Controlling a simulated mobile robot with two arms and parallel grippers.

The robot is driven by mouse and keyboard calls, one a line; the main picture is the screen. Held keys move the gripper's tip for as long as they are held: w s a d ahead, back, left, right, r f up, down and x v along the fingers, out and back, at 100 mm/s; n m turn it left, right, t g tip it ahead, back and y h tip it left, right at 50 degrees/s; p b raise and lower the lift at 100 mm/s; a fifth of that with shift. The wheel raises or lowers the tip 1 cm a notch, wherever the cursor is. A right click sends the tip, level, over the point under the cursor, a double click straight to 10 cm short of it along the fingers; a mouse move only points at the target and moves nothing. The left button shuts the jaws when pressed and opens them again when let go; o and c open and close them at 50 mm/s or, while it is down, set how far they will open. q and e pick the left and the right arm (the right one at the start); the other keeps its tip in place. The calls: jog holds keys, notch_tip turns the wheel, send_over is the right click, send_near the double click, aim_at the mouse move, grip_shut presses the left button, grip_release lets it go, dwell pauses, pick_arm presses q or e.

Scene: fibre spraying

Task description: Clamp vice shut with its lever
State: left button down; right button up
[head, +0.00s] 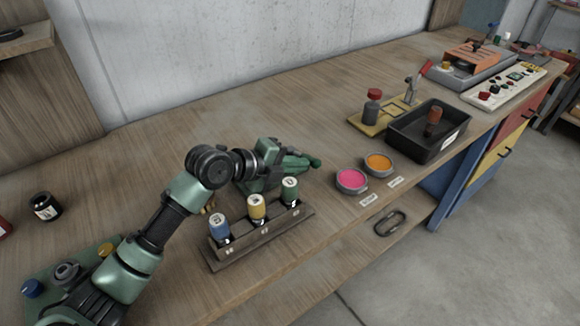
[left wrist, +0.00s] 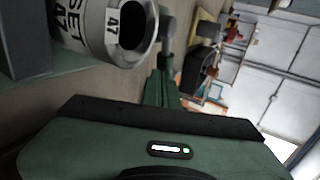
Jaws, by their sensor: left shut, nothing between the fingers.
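A small clamp with a red-handled lever (head: 426,68) stands on a yellow base plate (head: 366,128) at the back right of the bench in the head view. I take it for the vice. Its lever points up and to the right; its jaws are too small to make out. My left gripper (head: 312,162) is shut and empty, just behind the vial rack, well left of the clamp and apart from it. In the left wrist view its green fingers (left wrist: 160,88) are together. My right gripper is out of view.
A wooden rack (head: 262,240) with three capped vials is close in front of my left gripper. Pink (head: 351,179) and orange (head: 378,162) tubs and a black tray (head: 415,150) lie to its right. The bench behind is clear.

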pick_arm(q)
jog(key=b+v, duration=0.1)
jog(key=v, duration=0.7)
